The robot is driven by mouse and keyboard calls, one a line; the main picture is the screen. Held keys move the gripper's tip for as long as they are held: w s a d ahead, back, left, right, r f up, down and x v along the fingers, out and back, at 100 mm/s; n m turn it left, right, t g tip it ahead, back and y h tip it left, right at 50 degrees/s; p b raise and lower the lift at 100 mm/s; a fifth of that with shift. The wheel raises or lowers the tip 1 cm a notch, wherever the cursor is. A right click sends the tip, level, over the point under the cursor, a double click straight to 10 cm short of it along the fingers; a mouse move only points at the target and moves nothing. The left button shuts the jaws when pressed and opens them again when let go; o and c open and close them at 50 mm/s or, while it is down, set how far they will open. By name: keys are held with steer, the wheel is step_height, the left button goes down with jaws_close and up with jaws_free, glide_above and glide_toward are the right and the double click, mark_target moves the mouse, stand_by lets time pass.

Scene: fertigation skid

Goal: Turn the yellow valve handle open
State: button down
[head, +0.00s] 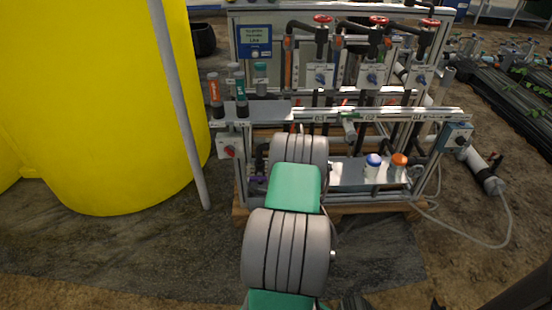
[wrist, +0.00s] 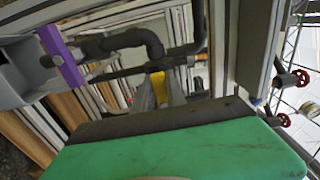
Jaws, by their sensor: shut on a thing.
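The yellow valve handle (wrist: 158,88) shows in the wrist view as a narrow upright strip, just beyond the dark edge of my green wrist housing. My gripper (wrist: 161,76) has its grey fingers closed on the handle, one on each side. The handle's lower part and its valve body are hard to make out. In the head view my green and grey arm reaches into the lower front of the skid and hides the yellow handle and my gripper.
A purple handle (wrist: 62,56) is left of my gripper, beside dark bent piping (wrist: 125,40). A grey frame post (wrist: 254,45) and red valve wheels (wrist: 290,80) are to the right. White bottles with a blue cap (head: 373,168) and an orange cap (head: 397,168) stand on the skid's shelf.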

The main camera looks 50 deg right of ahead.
steer(key=c, duration=1.4)
jaws_free()
steer(key=shift+o, duration=0.2)
steer(key=b+v, duration=0.2)
steer(key=v, duration=0.6)
